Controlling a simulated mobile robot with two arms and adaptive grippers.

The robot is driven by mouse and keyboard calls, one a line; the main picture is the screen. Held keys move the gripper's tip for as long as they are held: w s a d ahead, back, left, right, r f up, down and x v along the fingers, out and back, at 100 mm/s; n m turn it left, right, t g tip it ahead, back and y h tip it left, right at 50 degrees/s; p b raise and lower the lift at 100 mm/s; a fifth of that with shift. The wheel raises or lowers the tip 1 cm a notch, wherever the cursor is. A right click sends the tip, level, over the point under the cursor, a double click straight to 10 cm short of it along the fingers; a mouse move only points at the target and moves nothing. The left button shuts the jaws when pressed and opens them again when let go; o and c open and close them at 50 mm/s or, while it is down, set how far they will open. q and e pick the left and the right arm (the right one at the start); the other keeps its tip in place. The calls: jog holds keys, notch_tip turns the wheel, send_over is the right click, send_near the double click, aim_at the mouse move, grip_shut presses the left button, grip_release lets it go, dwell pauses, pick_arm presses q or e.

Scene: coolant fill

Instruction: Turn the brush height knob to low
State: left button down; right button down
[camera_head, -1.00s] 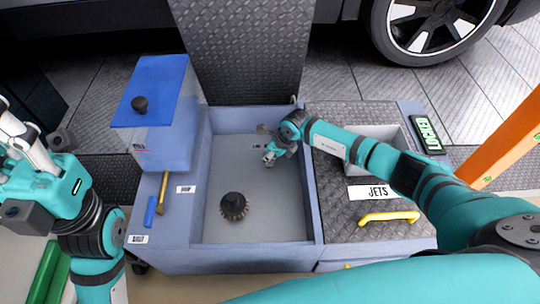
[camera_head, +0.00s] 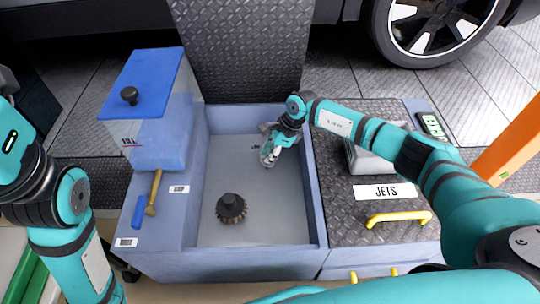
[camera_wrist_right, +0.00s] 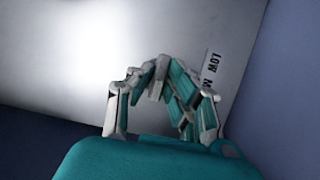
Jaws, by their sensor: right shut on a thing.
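My right gripper (camera_head: 268,157) reaches down into the grey tub (camera_head: 270,215), near its back right corner. In the right wrist view its fingers (camera_wrist_right: 158,85) are closed in together over the tub floor. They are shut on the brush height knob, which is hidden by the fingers. A small label reading LOW and the start of another word (camera_wrist_right: 212,68) lies just right of the fingers in that view. The knob's pointing direction cannot be seen. My left arm stands at the left edge of the head view, its gripper fingers out of the picture.
A dark round brush (camera_head: 231,208) stands in the tub. A blue-lidded tank (camera_head: 150,85) with a black knob (camera_head: 129,96), a brass-coloured handle (camera_head: 154,192) and a blue bar (camera_head: 138,212) are on the left. The JETS panel with a yellow handle (camera_head: 399,218) is on the right.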

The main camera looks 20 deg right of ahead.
jog(key=shift+a+f, duration=0.1)
dwell(0.3)
jog(key=c, duration=1.3)
grip_release()
jog(key=shift+r, duration=0.3)
jog(key=v, duration=1.1)
jog(key=shift+r, duration=0.2)
jog(key=shift+s+f, duration=0.1)
